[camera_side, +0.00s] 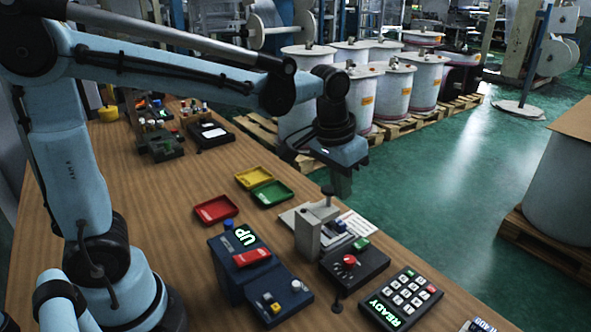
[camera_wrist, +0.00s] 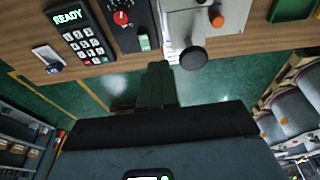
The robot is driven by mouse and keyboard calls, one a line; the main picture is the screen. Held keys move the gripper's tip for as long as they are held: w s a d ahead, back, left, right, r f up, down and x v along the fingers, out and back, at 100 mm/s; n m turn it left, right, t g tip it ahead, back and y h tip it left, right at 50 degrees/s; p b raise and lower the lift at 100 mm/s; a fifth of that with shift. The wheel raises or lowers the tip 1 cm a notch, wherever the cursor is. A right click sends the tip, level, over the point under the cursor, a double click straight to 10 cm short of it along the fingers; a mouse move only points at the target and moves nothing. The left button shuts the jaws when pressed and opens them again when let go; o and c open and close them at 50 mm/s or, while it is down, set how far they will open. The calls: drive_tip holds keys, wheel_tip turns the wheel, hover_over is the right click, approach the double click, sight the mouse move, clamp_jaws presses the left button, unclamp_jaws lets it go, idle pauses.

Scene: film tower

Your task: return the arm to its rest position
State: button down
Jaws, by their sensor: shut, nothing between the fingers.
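My arm reaches out over the wooden bench (camera_side: 150,215) in the side view. My gripper (camera_side: 342,188) hangs down past the bench's far edge, above and beyond the grey press-like device (camera_side: 312,230). Its fingers are together with nothing between them. In the wrist view my gripper (camera_wrist: 157,75) points toward the bench edge, and the green floor shows around it. I see no contact between the gripper and anything on the bench.
A keypad reading READY (camera_side: 402,296), a blue box reading UP (camera_side: 255,270) and red (camera_side: 215,209), yellow (camera_side: 254,178) and green (camera_side: 271,193) trays stand on the bench. White drums (camera_side: 395,92) on pallets stand beyond. Bare bench lies left of the trays.

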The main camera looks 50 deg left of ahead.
drive_tip(key=s, duration=0.1)
drive_tip(key=s+a+t, duration=0.1)
drive_tip(key=s, duration=0.1)
drive_tip(key=s+a+r+t, duration=0.1)
drive_tip(key=shift+s+a, duration=0.2)
drive_tip(key=shift+s, duration=0.05)
drive_tip(key=s+a+f+t, duration=0.2)
drive_tip(key=s, duration=0.3)
drive_tip(key=shift+s+a+t, duration=0.25)
drive_tip(key=shift+s+t, duration=0.05)
drive_tip(key=shift+t, duration=0.1)
drive_tip(key=w+d+r+g, duration=0.4)
drive_tip(key=w+d+g, duration=0.3)
drive_tip(key=w, duration=0.5)
drive_tip(key=shift+w+d, duration=0.25)
drive_tip(key=shift+d, duration=0.5)
